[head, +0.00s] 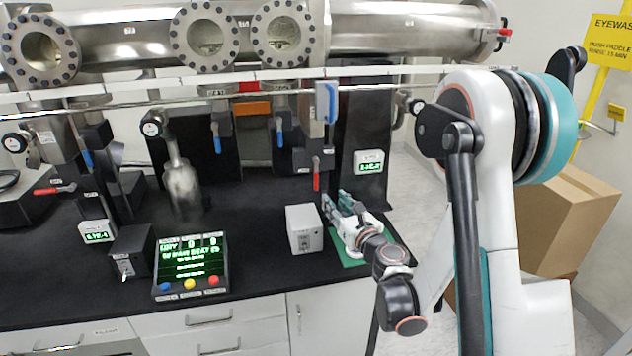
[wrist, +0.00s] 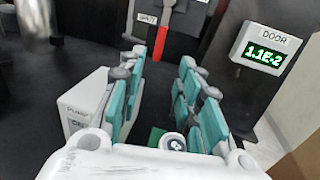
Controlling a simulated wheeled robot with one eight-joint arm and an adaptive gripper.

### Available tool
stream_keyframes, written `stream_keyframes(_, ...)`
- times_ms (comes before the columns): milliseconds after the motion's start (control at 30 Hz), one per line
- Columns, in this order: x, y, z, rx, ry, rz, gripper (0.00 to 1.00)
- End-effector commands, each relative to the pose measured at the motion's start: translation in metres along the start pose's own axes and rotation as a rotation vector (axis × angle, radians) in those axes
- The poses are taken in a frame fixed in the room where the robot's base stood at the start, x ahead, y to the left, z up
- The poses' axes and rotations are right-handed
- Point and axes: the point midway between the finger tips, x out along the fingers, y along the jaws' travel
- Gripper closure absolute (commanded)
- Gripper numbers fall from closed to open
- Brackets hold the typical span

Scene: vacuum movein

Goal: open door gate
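A red lever handle (head: 317,178) hangs down from a labelled dark valve body below the steel chamber. In the wrist view the red handle (wrist: 163,36) is just beyond my fingertips, beside a small label that I cannot read surely. A display marked DOOR (wrist: 266,53) reads 1.1E-2 to its right; it also shows in the head view (head: 368,162). My gripper (head: 340,202) is low over the bench, pointing toward the handle. In the wrist view my gripper (wrist: 161,68) has its teal fingers spread with an empty gap between them. The fingers are apart from the handle.
A white box (head: 304,229) stands close left of my gripper. A green mat (head: 350,257) lies below it. A control panel (head: 190,264) with coloured buttons is farther left. Another red handle (head: 55,189) is at far left. Blue handles (head: 217,141) hang below the chamber (head: 380,38).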

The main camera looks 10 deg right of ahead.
Motion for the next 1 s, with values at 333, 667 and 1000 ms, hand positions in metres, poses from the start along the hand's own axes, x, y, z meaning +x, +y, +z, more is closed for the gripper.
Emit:
stream_keyframes(333,0.050,0.001,0.000,-0.004,0.001,0.003,0.68)
stream_keyframes(667,0.110,0.001,-0.001,-0.005,0.001,0.002,0.68)
stream_keyframes(1000,0.134,0.001,0.000,-0.005,0.001,0.001,0.68)
